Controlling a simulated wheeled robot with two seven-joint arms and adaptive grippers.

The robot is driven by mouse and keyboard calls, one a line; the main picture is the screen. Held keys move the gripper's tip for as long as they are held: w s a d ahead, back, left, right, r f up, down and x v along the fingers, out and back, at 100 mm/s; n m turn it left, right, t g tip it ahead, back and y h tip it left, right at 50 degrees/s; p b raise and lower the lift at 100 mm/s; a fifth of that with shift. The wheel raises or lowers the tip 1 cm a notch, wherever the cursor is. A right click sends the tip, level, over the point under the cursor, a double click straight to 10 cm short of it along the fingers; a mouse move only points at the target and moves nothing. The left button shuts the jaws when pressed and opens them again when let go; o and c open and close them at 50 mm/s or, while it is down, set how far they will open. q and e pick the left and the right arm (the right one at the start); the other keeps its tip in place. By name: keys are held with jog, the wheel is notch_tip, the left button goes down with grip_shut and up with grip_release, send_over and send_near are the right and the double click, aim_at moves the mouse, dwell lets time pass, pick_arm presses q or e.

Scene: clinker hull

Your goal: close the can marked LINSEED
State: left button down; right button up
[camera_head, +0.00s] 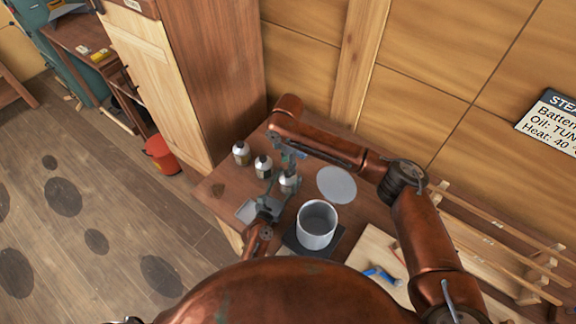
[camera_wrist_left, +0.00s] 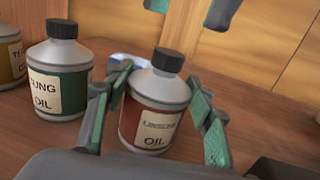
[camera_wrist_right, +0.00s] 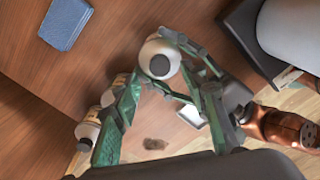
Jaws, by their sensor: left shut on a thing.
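The LINSEED can (camera_wrist_left: 160,105), grey with a dark red label, stands on the bench between the fingers of my left gripper (camera_wrist_left: 160,115). Its black cap (camera_wrist_left: 168,60) sits on its neck; I cannot tell how tightly. The can also shows in the head view (camera_head: 289,184), at the right end of a row of cans. My left gripper (camera_head: 268,205) reaches it from the front and is shut on its body. My right gripper (camera_head: 286,152) is above the can. In the right wrist view, its spread fingers (camera_wrist_right: 150,92) frame the cap (camera_wrist_right: 160,66) from above, apparently empty.
The TUNG can (camera_wrist_left: 60,75) stands left of the LINSEED can, with another can (camera_wrist_left: 10,60) beyond it. On the bench are a grey disc (camera_head: 337,185), a white pot (camera_head: 316,226) on a dark base and a blue block (camera_wrist_right: 65,22). A tall cabinet (camera_head: 200,70) stands left.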

aim_at(288, 181)
notch_tip(288, 181, up, 3)
jog(key=shift+w+f+n, duration=0.15)
jog(key=shift+f+n, duration=0.05)
jog(key=shift+n, duration=0.5)
jog(key=shift+r+n, duration=0.4)
jog(key=shift+r, duration=0.05)
jog(key=shift+f, duration=0.15)
jog(key=shift+f, duration=3.85)
jog(key=shift+c, duration=0.3)
grip_shut()
